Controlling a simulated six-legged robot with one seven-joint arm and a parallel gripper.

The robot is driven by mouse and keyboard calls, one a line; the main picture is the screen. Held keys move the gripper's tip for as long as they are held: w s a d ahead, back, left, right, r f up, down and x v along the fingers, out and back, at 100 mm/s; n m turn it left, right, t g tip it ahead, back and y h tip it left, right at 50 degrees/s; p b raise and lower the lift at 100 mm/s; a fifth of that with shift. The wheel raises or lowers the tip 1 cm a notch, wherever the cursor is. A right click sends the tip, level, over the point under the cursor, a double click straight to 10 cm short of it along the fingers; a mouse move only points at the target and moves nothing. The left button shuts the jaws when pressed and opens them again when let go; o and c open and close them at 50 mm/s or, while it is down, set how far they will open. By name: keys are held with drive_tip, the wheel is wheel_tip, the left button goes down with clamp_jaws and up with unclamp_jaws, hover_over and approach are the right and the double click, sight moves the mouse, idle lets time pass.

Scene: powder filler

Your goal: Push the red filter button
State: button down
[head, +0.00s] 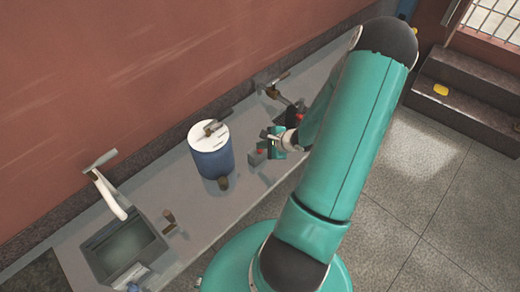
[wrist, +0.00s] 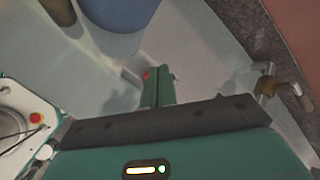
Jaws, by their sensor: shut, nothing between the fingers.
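A small red button (head: 260,152) sits on a grey box (head: 257,158) on the counter. In the wrist view the red button (wrist: 146,75) shows just left of my fingertips, on the pale grey box (wrist: 133,71). My gripper (head: 277,144) is shut and empty, right beside the box on its right side in the head view. In the wrist view the shut teal fingers (wrist: 161,76) point toward the counter. They partly cover the box. I cannot tell whether they touch it.
A blue canister with a white lid (head: 211,150) stands left of the box. A brass tap (head: 281,92) is behind my gripper. A sink (head: 122,245) with a white tap (head: 110,195) is at the far left.

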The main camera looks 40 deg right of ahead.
drive_tip(key=shift+r, duration=2.95)
